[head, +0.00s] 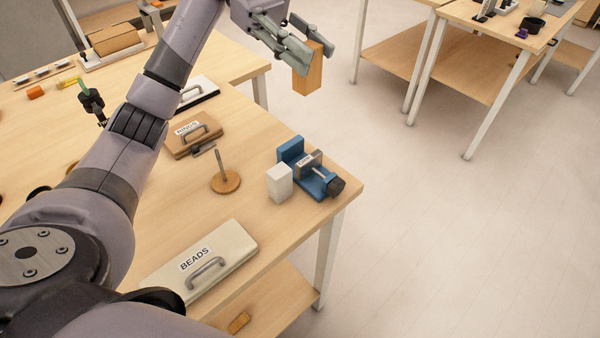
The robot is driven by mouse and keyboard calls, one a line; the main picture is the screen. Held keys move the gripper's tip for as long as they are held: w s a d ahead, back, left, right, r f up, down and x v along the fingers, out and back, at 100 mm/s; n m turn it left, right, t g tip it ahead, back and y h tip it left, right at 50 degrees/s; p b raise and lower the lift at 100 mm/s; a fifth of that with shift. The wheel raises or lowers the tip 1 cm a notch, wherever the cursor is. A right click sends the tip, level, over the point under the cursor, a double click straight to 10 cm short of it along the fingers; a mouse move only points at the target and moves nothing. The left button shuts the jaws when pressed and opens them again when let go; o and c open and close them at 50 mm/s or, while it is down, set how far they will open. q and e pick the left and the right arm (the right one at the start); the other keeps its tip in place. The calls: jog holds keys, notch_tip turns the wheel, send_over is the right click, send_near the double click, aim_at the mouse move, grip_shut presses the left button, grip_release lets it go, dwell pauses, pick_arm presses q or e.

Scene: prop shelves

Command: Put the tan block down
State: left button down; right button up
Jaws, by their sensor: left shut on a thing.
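The tan block (308,76) is an upright wooden piece at the top of the head view. My left gripper (303,50) is shut on its upper part and partly hides it. The block is held in the air and appears against the pale floor, right of the table edge. Nothing touches it from below. My left arm crosses the table from the lower left. My right gripper is not in view.
The wooden table (262,250) holds a blue vise (318,183), a white block (279,183), a round peg stand (225,181), a BEADS lid (205,262) and a RINGS lid (193,135). Bare tabletop lies between these. Another table (475,28) stands at the upper right.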

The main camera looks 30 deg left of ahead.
pick_arm(q)
jog(key=shift+s+a+r+m+g, duration=0.2)
jog(key=shift+a+r+m+g, duration=0.1)
jog(key=shift+a+r+g, duration=0.15)
jog(key=shift+f+p, duration=0.9)
jog(key=shift+f, duration=8.85)
jog(key=shift+f, duration=0.1)
jog(key=c, duration=1.2)
grip_release()
jog(key=shift+o, duration=0.2)
